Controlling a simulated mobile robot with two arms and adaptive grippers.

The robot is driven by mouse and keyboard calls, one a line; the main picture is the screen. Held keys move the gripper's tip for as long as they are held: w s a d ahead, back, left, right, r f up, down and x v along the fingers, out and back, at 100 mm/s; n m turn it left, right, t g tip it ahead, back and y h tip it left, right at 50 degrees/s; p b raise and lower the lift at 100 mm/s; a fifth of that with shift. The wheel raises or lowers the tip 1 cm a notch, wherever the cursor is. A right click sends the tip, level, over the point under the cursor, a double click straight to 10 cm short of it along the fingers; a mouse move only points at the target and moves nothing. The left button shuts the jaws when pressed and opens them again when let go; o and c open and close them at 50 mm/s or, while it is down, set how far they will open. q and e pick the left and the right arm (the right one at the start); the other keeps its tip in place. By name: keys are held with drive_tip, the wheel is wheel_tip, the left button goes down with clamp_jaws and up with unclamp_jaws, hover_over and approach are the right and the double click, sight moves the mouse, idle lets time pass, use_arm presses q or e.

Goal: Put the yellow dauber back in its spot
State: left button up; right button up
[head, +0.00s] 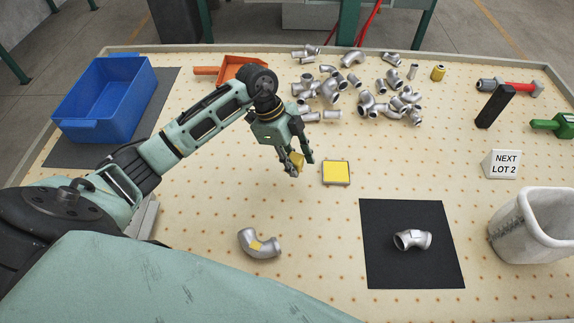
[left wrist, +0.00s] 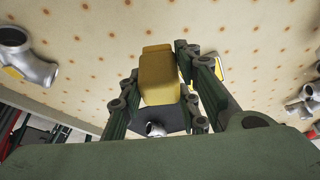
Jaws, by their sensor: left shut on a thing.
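My left gripper (head: 300,168) is shut on the yellow dauber (head: 297,160) and holds it over the pegboard-patterned table, just left of a square yellow pad (head: 336,173). In the left wrist view the dauber (left wrist: 159,75) sits between the two fingers (left wrist: 160,95). The pad shows partly behind a finger there (left wrist: 219,68). A silver elbow (head: 260,243) with a yellow mark lies on the table in front of the gripper. My right gripper is not in view.
A pile of fittings (head: 330,90) and an orange scoop (head: 240,68) lie at the back. A blue bin (head: 105,100) stands left; a pale bin (head: 535,225), a sign (head: 502,164) and a black block (head: 495,106) stand right.

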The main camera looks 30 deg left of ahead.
use_arm(q)
drive_tip(key=shift+w+a+f, duration=0.1)
drive_tip(key=shift+a+f, duration=0.35)
drive_tip(key=shift+a, duration=0.15)
drive_tip(key=shift+w+a+f, duration=0.1)
drive_tip(key=shift+a+f, duration=0.3)
drive_tip(key=shift+a, duration=0.2)
wheel_tip(320, 180, down, 3)
drive_tip(key=shift+r+p, duration=0.1)
drive_tip(key=shift+p, duration=0.95)
drive_tip(key=shift+f, duration=0.3)
drive_tip(key=shift+f, duration=0.1)
drive_tip(key=shift+f, duration=0.1)
drive_tip(key=o, duration=1.1)
